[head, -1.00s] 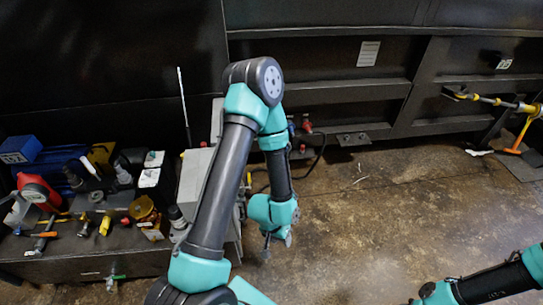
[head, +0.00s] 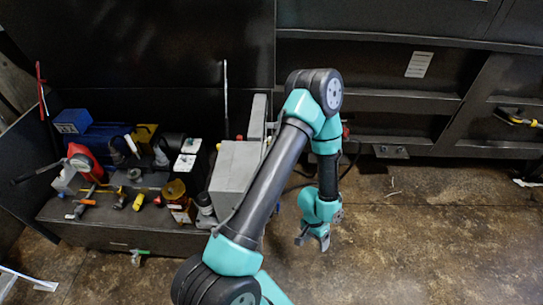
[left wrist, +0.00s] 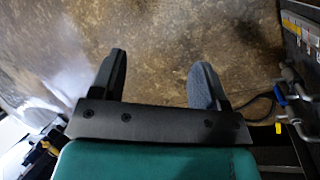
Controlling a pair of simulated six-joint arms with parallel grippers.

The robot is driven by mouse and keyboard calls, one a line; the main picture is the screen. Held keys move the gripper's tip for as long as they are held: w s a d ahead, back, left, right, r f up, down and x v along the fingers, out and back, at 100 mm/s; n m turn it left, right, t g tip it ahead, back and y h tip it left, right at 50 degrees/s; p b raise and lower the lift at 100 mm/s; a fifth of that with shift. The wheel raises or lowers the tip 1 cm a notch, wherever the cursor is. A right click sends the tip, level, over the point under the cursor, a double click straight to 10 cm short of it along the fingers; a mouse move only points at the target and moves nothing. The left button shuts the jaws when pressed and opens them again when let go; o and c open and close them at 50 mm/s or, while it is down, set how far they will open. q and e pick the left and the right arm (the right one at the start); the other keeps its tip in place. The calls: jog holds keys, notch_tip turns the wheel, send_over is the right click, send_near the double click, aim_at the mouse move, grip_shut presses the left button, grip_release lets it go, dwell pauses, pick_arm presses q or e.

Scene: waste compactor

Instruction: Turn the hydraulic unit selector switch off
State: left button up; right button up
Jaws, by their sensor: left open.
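The hydraulic unit (head: 110,235) is a low dark bench with parts on it, at the left in the head view. A grey box (head: 235,168) stands at its right end, partly hidden by my left arm. I cannot make out the selector switch. My left gripper (head: 316,238) hangs to the right of the grey box, apart from it, pointing down. In the left wrist view my left gripper (left wrist: 162,68) is open and empty over the floor. Part of a panel with fittings (left wrist: 295,75) shows at that view's right edge. My right gripper is out of view.
On the bench are a blue block (head: 73,121), a red round part (head: 84,160), an amber jar (head: 175,190) and several small tools. A dark ribbed wall (head: 400,105) stands behind. The brown floor (head: 430,235) to the right is clear.

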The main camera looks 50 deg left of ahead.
pick_arm(q)
jog(key=w+a+f+m+g+y, duration=0.2)
jog(key=w+a+y, duration=0.2)
jog(key=w+a, duration=0.35)
jog(key=w+a+f+m+g+y, duration=0.2)
jog(key=w+a+g+y, duration=0.15)
jog(key=w+a, duration=0.35)
jog(key=w+a+r+n+y, duration=0.1)
jog(key=w+a+r+y, duration=0.8)
jog(key=a, duration=0.4)
jog(key=shift+w+r+y, duration=0.35)
jog(key=shift+w+y, duration=0.05)
jog(key=shift+y, duration=0.05)
jog(key=shift+a, duration=0.2)
jog(key=x, duration=1.7)
jog(key=shift+s, duration=0.15)
jog(key=shift+c, duration=0.4)
